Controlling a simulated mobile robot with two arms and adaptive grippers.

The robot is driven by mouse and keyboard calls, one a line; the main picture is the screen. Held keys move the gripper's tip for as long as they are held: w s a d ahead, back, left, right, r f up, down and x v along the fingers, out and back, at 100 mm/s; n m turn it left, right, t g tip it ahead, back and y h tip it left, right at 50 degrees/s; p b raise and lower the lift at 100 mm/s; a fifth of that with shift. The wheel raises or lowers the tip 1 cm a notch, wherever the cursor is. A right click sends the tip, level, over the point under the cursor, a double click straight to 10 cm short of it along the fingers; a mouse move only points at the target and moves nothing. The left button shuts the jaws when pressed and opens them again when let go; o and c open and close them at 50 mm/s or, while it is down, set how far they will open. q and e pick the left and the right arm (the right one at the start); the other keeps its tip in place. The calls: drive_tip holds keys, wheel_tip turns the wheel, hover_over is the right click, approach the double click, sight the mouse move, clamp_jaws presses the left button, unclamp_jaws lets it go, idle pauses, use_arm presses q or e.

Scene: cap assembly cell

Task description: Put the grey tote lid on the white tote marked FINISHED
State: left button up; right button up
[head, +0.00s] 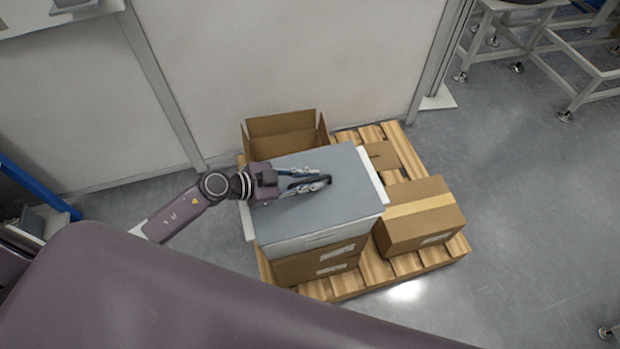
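The grey tote lid (335,215) lies flat over the top of the white tote (310,241), near the middle of the head view. Strips of white show beyond the lid's left and right edges, and I cannot tell whether it is fully seated. The white tote stands on a cardboard box; no FINISHED marking is readable. My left gripper (324,180) comes in from the left, over the middle of the lid. A dark piece shows between its fingers, and I cannot tell whether they grip it. My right gripper is not in view.
The stack stands on a wooden pallet (345,286). An open cardboard box (283,146) is behind it, and a taped box (420,218) is to its right. A pale wall panel (290,60) closes the back.

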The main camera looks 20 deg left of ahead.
use_arm(q)
drive_tip(key=shift+o, duration=1.2)
drive_tip(key=shift+s+a, duration=0.1)
drive_tip(key=v, duration=1.1)
drive_tip(key=shift+s+a+r, duration=0.25)
